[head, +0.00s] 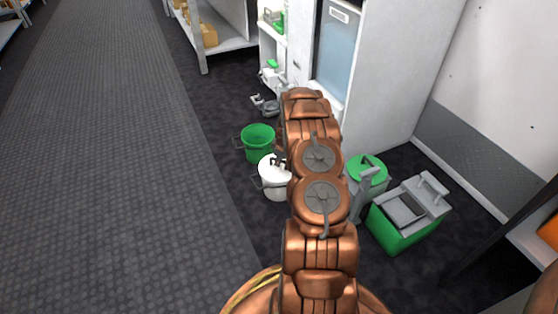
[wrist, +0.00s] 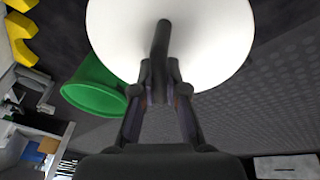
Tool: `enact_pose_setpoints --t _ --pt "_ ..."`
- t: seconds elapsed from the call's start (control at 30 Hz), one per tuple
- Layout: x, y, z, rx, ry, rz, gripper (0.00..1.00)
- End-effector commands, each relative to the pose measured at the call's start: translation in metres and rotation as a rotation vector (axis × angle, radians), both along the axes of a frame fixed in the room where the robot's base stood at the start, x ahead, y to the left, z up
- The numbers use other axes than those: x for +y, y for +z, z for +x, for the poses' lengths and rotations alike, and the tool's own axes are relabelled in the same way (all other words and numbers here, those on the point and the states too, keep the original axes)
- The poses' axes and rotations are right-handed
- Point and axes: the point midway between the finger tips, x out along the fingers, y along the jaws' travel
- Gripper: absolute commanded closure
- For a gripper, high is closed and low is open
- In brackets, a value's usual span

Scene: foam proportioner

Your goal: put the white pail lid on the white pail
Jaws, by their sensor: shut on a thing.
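My gripper (wrist: 160,88) is shut on the dark bar handle of the white pail lid (wrist: 118,38), which shows as a wide white disc in the wrist view. In the head view the gripper (head: 279,161) is at the top of the white pail (head: 274,188), left of my arm. The lid's white top (head: 267,167) covers the pail's mouth in this view. I cannot tell whether it rests on the rim or hangs just above it. My arm hides the pail's right side. No pail wall can be told apart under the lid in the wrist view.
An open green pail (head: 258,142) stands just behind the white pail; it also shows in the wrist view (wrist: 96,92). Right of my arm are a green-lidded container (head: 368,166) and a green box with a grey top (head: 399,232). The floor at left is clear.

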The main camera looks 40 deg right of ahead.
Motion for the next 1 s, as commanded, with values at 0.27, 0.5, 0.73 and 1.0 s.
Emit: enact_pose_setpoints --t 0.27,0.5,0.73,1.0 --pt "0.0 -0.003 0.0 0.0 0.0 0.0 0.84" --pt "0.0 -0.003 0.0 0.0 0.0 0.0 0.77" --pt "0.0 0.0 -0.001 0.0 0.0 -0.001 0.77" --pt "0.0 0.017 -0.004 -0.001 -0.001 -0.003 0.77"
